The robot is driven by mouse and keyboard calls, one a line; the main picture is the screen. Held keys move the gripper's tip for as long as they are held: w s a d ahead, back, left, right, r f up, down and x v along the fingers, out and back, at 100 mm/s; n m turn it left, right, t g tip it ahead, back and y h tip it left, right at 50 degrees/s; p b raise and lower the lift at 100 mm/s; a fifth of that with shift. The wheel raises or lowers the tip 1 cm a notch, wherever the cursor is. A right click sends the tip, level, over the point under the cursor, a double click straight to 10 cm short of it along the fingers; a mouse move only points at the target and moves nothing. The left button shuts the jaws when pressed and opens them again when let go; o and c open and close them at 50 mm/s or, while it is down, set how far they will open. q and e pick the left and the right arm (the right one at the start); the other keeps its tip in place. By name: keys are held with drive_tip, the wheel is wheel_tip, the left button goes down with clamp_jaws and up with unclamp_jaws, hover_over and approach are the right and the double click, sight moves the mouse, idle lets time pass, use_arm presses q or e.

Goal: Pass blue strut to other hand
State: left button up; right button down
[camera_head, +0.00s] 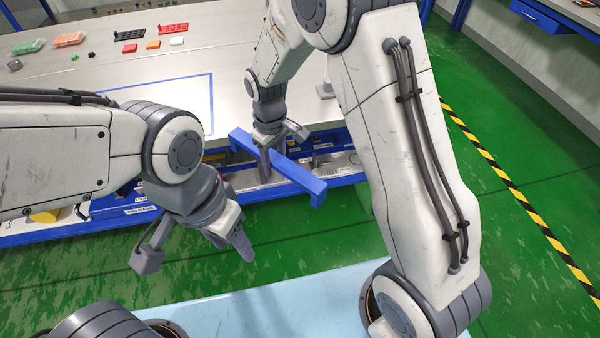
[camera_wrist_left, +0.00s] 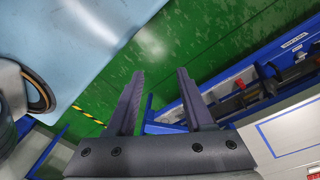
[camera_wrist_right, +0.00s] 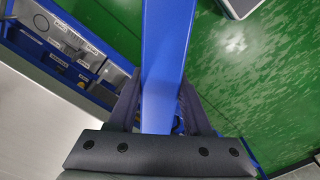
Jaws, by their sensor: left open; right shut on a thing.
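The blue strut (camera_head: 284,168) is a long bar with a short turned-down end, held in the air at the front edge of the workbench in the head view. My right gripper (camera_head: 266,158) is shut on it near its middle. In the right wrist view the strut (camera_wrist_right: 166,60) runs between the fingers (camera_wrist_right: 160,108) and past their tips. My left gripper (camera_head: 196,254) is open and empty, to the left of the strut and nearer to me. The left wrist view shows its fingers (camera_wrist_left: 158,90) apart over green floor, with no strut between them.
Green floor (camera_head: 300,235) lies open below my grippers.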

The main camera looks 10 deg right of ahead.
drive_tip(key=shift+w+a+r+n, duration=0.3)
drive_tip(key=shift+a+r, duration=0.05)
drive_tip(key=shift+a, duration=0.2)
drive_tip(key=shift+w+a+r+n, duration=0.25)
drive_tip(key=shift+a+r+n, duration=0.1)
drive_tip(key=shift+a, duration=0.2)
use_arm(q)
drive_tip(key=shift+o, duration=1)
use_arm(e)
drive_tip(key=shift+a+r, duration=0.1)
drive_tip(key=shift+a, duration=0.15)
drive_tip(key=shift+w+a+r, duration=0.1)
use_arm(q)
drive_tip(key=w+a+f+m+t+h, duration=0.1)
drive_tip(key=w+a+f+t+h, duration=0.25)
drive_tip(key=w, duration=0.65)
drive_tip(key=w+a+f+t+h, duration=0.2)
drive_tip(key=w+f+t+h, duration=0.15)
drive_tip(key=w, duration=0.65)
drive_tip(key=w+a+f+m+t+h, duration=0.1)
drive_tip(key=w+a+f+t+h, duration=0.2)
drive_tip(key=w, duration=0.7)
drive_tip(key=shift+y, duration=0.3)
drive_tip(key=x, duration=1.3)
drive_tip(key=shift+s+f, duration=0.15)
drive_tip(key=shift+f, duration=0.1)
